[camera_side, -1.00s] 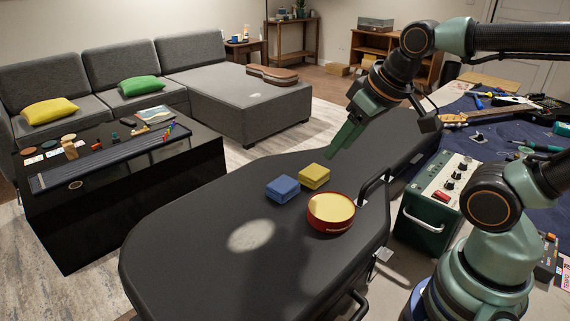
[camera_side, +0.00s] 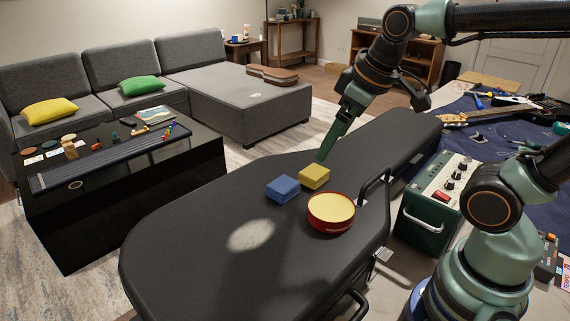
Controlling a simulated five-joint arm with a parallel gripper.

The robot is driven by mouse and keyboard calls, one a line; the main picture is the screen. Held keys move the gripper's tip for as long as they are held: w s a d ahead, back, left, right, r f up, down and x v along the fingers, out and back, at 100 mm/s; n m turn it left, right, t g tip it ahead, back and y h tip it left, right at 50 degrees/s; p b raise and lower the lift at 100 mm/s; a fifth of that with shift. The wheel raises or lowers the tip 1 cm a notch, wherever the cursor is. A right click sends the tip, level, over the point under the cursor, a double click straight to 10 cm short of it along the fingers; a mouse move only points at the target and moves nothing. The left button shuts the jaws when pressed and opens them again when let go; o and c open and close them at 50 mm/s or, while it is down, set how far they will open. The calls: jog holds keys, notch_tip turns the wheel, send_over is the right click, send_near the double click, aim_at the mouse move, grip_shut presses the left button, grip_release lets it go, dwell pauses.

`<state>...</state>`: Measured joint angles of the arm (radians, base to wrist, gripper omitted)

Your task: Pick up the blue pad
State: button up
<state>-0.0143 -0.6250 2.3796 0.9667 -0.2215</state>
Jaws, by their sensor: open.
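The blue pad (camera_side: 283,189) is a small square block lying on the black guitar case (camera_side: 190,240). A yellow pad (camera_side: 314,177) lies close beside it on the right. My gripper (camera_side: 322,157) is green and points down, with its fingertips just above and behind the yellow pad, up and to the right of the blue pad. It is open and holds nothing; the gap between its fingers is hard to see from this side.
A round red tin with a yellow top (camera_side: 331,211) stands on the case, right of the pads. The case's handle (camera_side: 374,187) sticks up beyond it. A green amplifier box (camera_side: 437,205) stands at the right. The case's left part is clear.

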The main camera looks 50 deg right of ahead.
jog(key=w+a+r+n+g, duration=0.1)
jog(key=w+a+n+g, duration=0.1)
jog(key=w+n, duration=0.4)
jog(key=n+g, duration=0.3)
jog(key=n, duration=0.7)
send_over(285, 183)
jog(key=f, duration=0.1)
notch_tip(285, 183, down, 12)
jog(key=shift+c, duration=0.3)
jog(key=c, duration=1.4)
jog(key=shift+o, duration=0.2)
jog(key=shift+r, duration=0.1)
notch_tip(285, 183, up, 20)
